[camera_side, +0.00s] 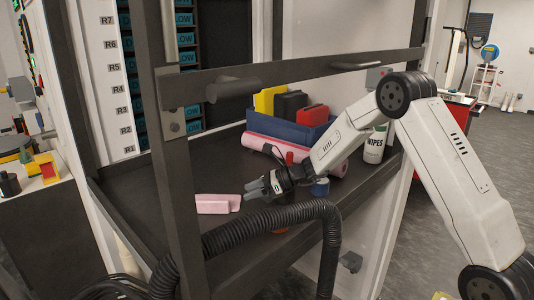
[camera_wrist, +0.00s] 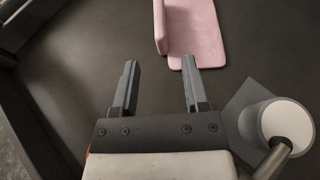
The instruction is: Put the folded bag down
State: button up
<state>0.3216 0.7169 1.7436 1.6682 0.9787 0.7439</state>
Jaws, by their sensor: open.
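The folded bag (camera_side: 217,203) is pink and rests on the dark bench surface, to the left of my gripper in the side view. In the wrist view the pink bag (camera_wrist: 195,38) lies ahead of the fingers at the top, with one upright fold and one flat part. My gripper (camera_side: 256,188) is above the bench near the bag. In the wrist view my gripper (camera_wrist: 158,85) has its two fingers spread, with only bare bench between them. The bag's far end is cut off by the wrist view's top edge.
A blue bin (camera_side: 290,127) with yellow, black and red items stands at the back. A pink roll (camera_side: 262,143) lies before it. A wipes canister (camera_side: 375,147) stands at the right. A white-topped cylinder (camera_wrist: 284,122) is close right of my gripper. A black hose (camera_side: 270,218) and frame bar (camera_side: 290,76) cross the front.

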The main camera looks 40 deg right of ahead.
jog(key=shift+s+d+r, duration=0.2)
jog(key=shift+s+d, duration=0.25)
jog(key=shift+a, duration=0.15)
jog(key=shift+s+a+r+n, duration=0.1)
jog(key=shift+a+r+n, duration=0.1)
jog(key=shift+a+n, duration=0.1)
jog(key=s+a+r+n+g, duration=0.4)
jog(key=s+a+n+g, duration=0.4)
jog(key=s+a+n, duration=0.4)
jog(key=s+d+f+n+h, duration=0.4)
jog(key=s+n, duration=0.3)
jog(key=s+d+f+n+t+h, duration=0.1)
jog(key=s+d+f+n+h, duration=0.3)
jog(key=s+n, duration=0.3)
jog(key=shift+s+d+h, duration=0.4)
jog(key=shift+h, duration=0.4)
